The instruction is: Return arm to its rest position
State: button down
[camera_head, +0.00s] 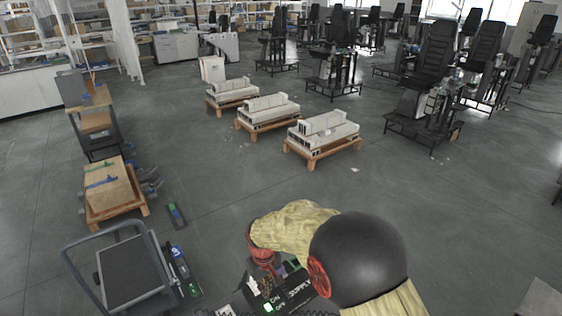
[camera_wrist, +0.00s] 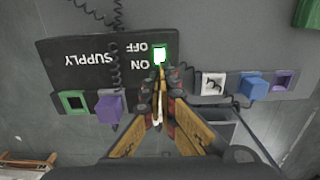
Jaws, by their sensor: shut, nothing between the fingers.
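My arm reaches down at the bottom of the head view in a yellow cover, with a black round joint. My gripper (camera_wrist: 161,80) is shut and empty in the wrist view. Its fingertips are close to the lit, green-edged switch (camera_wrist: 159,54) on the black supply box (camera_wrist: 60,58); I cannot tell if they touch it. The box shows ON, OFF and SUPPLY, upside down in the wrist view. In the head view the supply box (camera_head: 299,298) and lit switch (camera_head: 268,307) are at the bottom edge, and my arm hides part of the box.
In the wrist view a purple plug (camera_wrist: 109,107), a green-framed socket (camera_wrist: 73,102) and a blue plug (camera_wrist: 252,88) surround the gripper, with coiled cords nearby. A cart (camera_head: 128,268) stands at left in the head view. Pallets with pale blocks (camera_head: 325,130) stand beyond open floor.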

jog(key=shift+m+g+h, duration=0.3)
jog(key=shift+m+g, duration=0.1)
jog(key=shift+g, duration=0.1)
jog(key=s, duration=0.1)
jog(key=s+d, duration=0.1)
jog(key=s, duration=0.1)
jog(key=s+d, duration=0.1)
jog(key=shift+s+d+f, duration=0.25)
jog(key=shift+s+f, duration=0.1)
jog(key=s+d+r+m+t+b, duration=0.3)
jog(key=s+d+r, duration=0.6)
jog(key=d+r, duration=0.2)
jog(key=s+d+r+m+t+b, duration=0.3)
jog(key=s+d+r, duration=0.6)
jog(key=d+r, duration=0.3)
jog(key=shift+s+r+m+t, duration=0.3)
jog(key=shift+s+r, duration=0.1)
jog(key=shift+r, duration=0.2)
